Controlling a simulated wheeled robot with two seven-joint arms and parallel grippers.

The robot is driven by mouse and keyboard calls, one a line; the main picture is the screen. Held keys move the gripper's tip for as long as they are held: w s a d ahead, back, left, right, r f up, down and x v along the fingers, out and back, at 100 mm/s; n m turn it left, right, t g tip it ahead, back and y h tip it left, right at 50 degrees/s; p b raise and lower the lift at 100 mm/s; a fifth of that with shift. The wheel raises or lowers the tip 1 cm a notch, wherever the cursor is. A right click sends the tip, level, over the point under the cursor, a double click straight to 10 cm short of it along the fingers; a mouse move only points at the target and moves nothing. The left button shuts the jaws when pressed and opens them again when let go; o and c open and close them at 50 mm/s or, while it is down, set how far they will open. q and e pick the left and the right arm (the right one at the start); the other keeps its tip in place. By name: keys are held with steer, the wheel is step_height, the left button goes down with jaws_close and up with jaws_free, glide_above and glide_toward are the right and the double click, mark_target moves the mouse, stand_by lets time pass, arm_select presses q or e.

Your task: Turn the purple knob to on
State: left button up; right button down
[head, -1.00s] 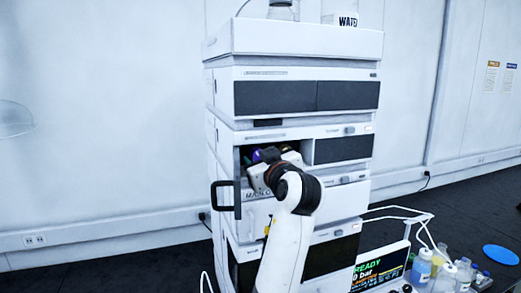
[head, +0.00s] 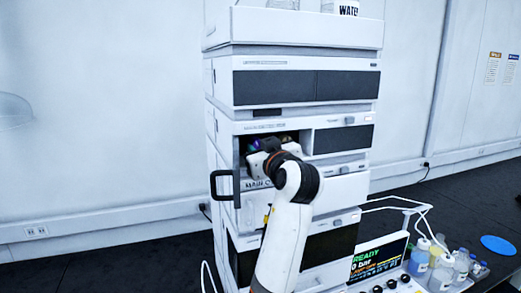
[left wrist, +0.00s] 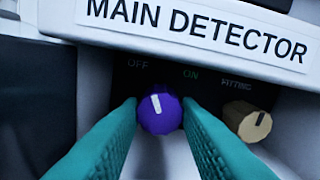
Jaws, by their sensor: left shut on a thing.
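The purple knob (left wrist: 160,114) sits on a dark panel under the "MAIN DETECTOR" label (left wrist: 196,28) in the left wrist view. Its white mark points up and slightly left, toward the OFF side. The ON word (left wrist: 190,75) is up and to the right of it. My left gripper (left wrist: 160,122) has its green fingers on either side of the knob, shut on it. In the head view, my left gripper (head: 264,155) reaches into the open bay of the stack and largely hides the knobs there. My right gripper is not in view.
A tan knob (left wrist: 248,121) marked FITTING stands close to the right of the fingers. The white instrument stack (head: 300,35) surrounds the bay. A dark handle (head: 222,186) stands out at its left. Several bottles (head: 441,270) and a screen (head: 380,261) are low at right.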

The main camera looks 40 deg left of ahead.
arm_select(q)
steer(key=shift+m, duration=1.1)
steer(key=m, duration=0.3)
steer(key=shift+m, duration=0.3)
steer(key=m, duration=0.5)
steer(key=shift+m, duration=0.3)
steer(key=o, duration=1)
steer(key=shift+d, duration=0.15)
